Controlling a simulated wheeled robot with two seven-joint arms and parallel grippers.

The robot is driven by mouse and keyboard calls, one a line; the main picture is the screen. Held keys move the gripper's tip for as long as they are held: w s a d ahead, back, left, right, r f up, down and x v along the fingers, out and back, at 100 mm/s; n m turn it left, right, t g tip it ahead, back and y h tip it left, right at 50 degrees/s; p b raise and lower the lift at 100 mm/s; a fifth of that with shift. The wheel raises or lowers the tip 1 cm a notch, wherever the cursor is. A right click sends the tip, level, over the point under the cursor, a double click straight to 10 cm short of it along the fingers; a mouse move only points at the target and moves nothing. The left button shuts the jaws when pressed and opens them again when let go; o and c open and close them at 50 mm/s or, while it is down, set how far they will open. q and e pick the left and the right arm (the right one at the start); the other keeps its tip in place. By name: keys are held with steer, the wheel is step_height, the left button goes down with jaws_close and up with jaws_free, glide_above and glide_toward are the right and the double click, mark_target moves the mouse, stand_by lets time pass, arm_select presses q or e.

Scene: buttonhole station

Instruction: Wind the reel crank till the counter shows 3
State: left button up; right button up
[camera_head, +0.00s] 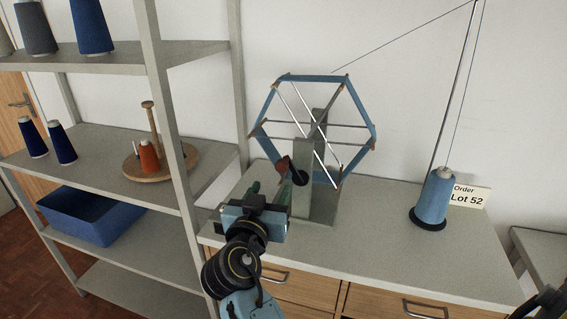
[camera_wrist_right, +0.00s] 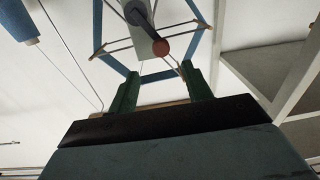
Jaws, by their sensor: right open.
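The reel (camera_head: 373,110) is a blue six-sided frame with pale spokes on a grey stand (camera_head: 315,190). Its crank has a dark hub (camera_head: 299,177) and a red-brown knob (camera_head: 282,168) on the near left side. My right gripper (camera_head: 268,188) is open just below and in front of the knob. In the right wrist view the knob (camera_wrist_right: 161,47) shows beyond the gap between the green fingers (camera_wrist_right: 160,73), with nothing held. Blue thread on the reel cannot be told from its frame. No counter reading is legible. My left gripper is not in view.
A blue cone (camera_head: 434,196) on a black base stands right of the reel on the worktop (camera_head: 385,250), beside a "Lot 52" card (camera_head: 469,196). A thin guide rod rises there. Left, a grey shelf unit (camera_head: 170,130) holds cones, a wooden spool stand and a blue bin (camera_head: 90,216).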

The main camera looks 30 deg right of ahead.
mark_target(281, 169)
steer(key=p+x, duration=0.2)
steer(key=x, duration=0.9)
steer(key=shift+w, duration=0.15)
steer(key=shift+w+d, duration=0.35)
steer(key=shift+d, duration=0.05)
steer(key=shift+f, duration=0.1)
jaws_close()
